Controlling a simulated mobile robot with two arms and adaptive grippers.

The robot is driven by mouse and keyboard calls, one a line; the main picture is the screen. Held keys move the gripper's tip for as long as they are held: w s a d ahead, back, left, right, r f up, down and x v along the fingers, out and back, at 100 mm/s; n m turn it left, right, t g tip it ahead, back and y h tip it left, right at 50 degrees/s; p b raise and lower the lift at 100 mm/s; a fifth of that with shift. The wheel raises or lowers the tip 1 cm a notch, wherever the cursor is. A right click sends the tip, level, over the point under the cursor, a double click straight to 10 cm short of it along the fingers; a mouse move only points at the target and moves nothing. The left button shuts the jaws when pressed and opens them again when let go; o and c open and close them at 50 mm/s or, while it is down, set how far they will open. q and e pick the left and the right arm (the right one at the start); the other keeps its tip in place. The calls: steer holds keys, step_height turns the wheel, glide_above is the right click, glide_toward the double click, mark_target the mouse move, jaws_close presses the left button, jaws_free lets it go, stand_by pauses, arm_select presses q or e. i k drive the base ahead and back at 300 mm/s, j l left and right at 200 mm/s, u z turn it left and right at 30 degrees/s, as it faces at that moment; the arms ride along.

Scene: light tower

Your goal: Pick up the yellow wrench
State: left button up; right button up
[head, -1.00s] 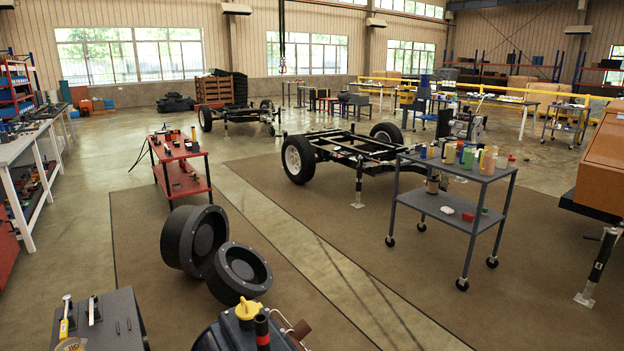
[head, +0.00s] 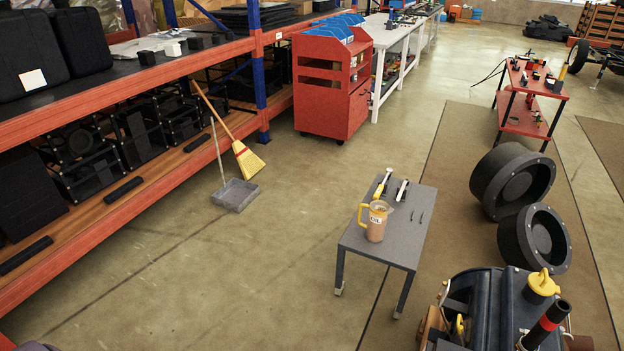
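A tool with a yellow handle and pale metal head (head: 381,187), which looks like the yellow wrench, lies on a small grey table (head: 386,247) right of centre in the head view. It lies near the table's far left edge, just behind an oil jug (head: 376,222) with a yellow handle. A second tool with a dark and pale body (head: 402,190) lies to its right. Neither gripper is in view.
Black wheels (head: 512,181) and an engine-like machine (head: 500,308) stand to the right. A broom (head: 246,160) and dustpan (head: 235,194) stand by the orange shelving (head: 190,166). Floor left of the table is clear.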

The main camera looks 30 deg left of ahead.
mark_target(389, 172)
steer(key=u, duration=0.4)
steer(key=k, duration=0.2)
steer(key=k+l+z, duration=0.1)
steer(key=k+z, duration=0.25)
steer(key=k, duration=0.2)
steer(key=k+l+z, duration=0.3)
steer(key=k, duration=0.2)
steer(key=i+j+z, duration=0.1)
steer(key=z, duration=0.4)
steer(key=i+j+z, duration=0.1)
steer(key=j+z, duration=0.15)
steer(key=z, duration=0.25)
steer(key=j+z, duration=0.25)
steer(key=z, duration=0.25)
steer(key=j+z, duration=0.2)
steer(key=z, duration=0.25)
steer(key=j, duration=1.3)
steer(key=k+j, duration=0.15)
steer(key=j, duration=2.5)
